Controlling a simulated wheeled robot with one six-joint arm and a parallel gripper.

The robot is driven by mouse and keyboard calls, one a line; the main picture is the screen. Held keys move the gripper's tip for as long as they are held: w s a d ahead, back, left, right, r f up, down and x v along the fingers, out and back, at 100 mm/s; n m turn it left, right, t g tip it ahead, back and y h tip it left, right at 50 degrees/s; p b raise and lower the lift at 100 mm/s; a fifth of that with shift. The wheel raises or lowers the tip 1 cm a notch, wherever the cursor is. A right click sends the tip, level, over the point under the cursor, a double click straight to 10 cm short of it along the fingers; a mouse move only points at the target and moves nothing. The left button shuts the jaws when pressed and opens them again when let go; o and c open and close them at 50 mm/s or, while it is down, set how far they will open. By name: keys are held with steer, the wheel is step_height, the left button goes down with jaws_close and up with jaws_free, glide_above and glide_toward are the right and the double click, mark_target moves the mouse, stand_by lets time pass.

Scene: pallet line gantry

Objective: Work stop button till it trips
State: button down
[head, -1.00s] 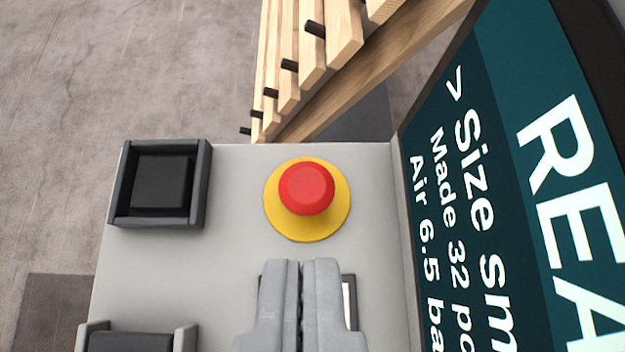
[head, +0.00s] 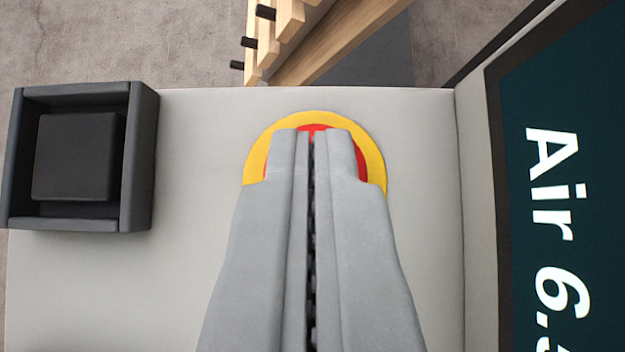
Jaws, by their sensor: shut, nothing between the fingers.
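The stop button has a red cap (head: 361,163) on a round yellow base (head: 262,152), set in a light grey panel (head: 200,270). My gripper (head: 313,134) is shut and empty, with its fingertips over the cap. The fingers hide most of the cap and the lower part of the yellow base.
A black square button in a raised dark frame (head: 143,160) stands to the left on the panel. A display screen (head: 560,120) rises at the right. Wooden slats with black pegs (head: 290,25) lie beyond the panel's far edge. Bare panel lies between the frame and the stop button.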

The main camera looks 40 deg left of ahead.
steer(key=shift+f, duration=1.2)
